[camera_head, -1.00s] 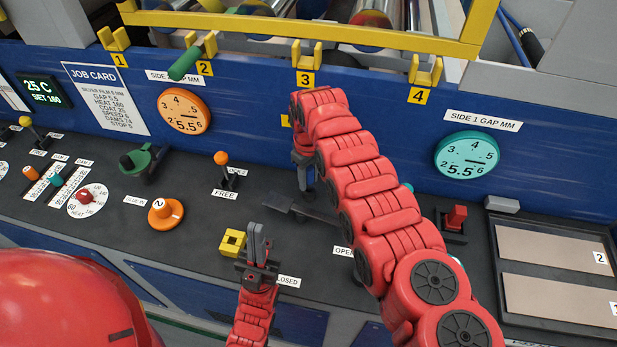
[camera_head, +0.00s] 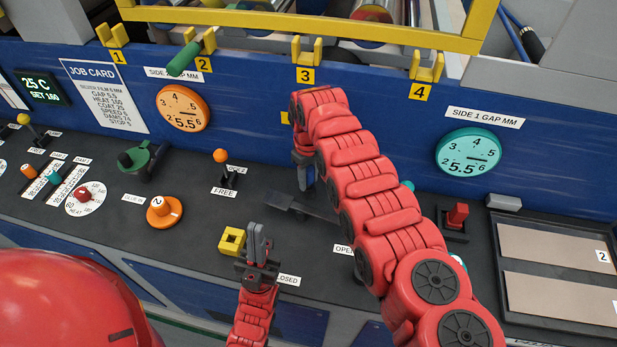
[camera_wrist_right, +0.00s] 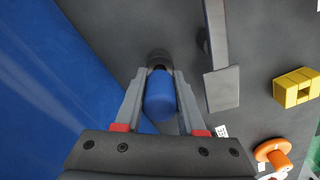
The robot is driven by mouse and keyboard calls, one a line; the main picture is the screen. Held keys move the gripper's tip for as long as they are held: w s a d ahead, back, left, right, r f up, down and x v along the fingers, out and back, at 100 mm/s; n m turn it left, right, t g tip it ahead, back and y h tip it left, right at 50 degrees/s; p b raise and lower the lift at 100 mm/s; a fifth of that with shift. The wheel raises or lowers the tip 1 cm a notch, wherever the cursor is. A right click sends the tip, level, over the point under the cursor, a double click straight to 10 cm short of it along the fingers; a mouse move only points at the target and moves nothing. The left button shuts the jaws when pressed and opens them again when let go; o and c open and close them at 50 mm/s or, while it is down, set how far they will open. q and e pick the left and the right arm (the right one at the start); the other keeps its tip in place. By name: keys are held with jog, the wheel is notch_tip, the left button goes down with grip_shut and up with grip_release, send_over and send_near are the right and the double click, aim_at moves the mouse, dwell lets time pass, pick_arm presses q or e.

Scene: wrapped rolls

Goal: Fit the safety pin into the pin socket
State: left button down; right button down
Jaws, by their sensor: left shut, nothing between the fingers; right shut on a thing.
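My right gripper (camera_head: 304,172) is shut on a blue cylindrical grip (camera_wrist_right: 160,97), pointing down at the dark console near the blue back panel. The grip's lower end meets a dark round spot in the right wrist view; I cannot tell whether it is seated there, or whether it is the safety pin. A yellow square block with a hole (camera_head: 232,241), possibly the pin socket, sits on the console; it also shows in the right wrist view (camera_wrist_right: 296,87). My left gripper (camera_head: 258,236) is shut and empty, just right of the yellow block, fingers pointing away from me.
A flat dark lever (camera_head: 290,205) lies between my two grippers; its plate shows in the right wrist view (camera_wrist_right: 221,88). An orange knob (camera_head: 164,211) and an orange-topped lever (camera_head: 221,156) stand to the left. A red switch (camera_head: 457,216) stands right of my right arm.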

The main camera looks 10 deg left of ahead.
aim_at(309, 168)
jog(key=shift+f, duration=0.3)
jog(key=shift+c, duration=2.1)
grip_release()
jog(key=shift+r, duration=0.1)
jog(key=shift+r+p, duration=0.35)
jog(key=shift+r, duration=0.25)
notch_tip(309, 168, up, 7)
jog(key=p, duration=0.4)
jog(key=shift+f, duration=0.15)
notch_tip(309, 168, up, 9)
jog(key=shift+r, duration=0.2)
jog(key=shift+s+f, duration=0.1)
